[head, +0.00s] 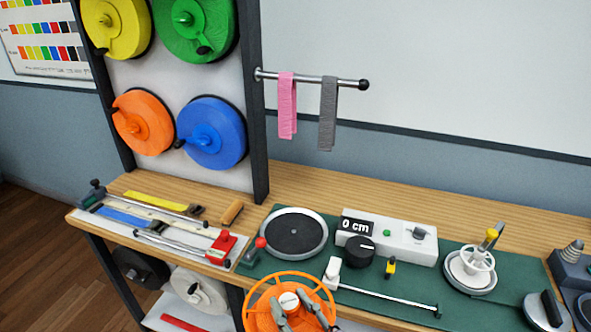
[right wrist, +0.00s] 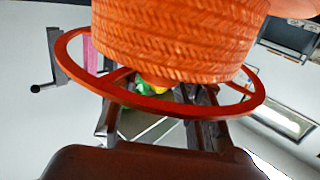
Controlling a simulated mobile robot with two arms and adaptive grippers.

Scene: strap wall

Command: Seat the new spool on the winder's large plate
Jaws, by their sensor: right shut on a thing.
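The new spool (head: 265,322) is orange, with an open spoked rim and a woven orange strap wound on it. It is at the bottom centre of the head view, in front of the bench. My right gripper (head: 296,311) is shut on its middle. In the right wrist view the spool (right wrist: 175,45) fills the top, with the fingers (right wrist: 160,125) below its rim ring. The winder's large plate (head: 295,234) is a dark disc with a pale rim, bare, on the green mat, farther back than the spool. My left gripper is not in view.
A control box (head: 390,236) reading "0 cm" and a black knob (head: 360,250) stand right of the plate. A red-knobbed lever (head: 260,243) is at its left. A rod (head: 385,300) crosses the mat. A smaller plate (head: 470,278) holds a white spool. Coloured wall spools (head: 212,133) hang behind.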

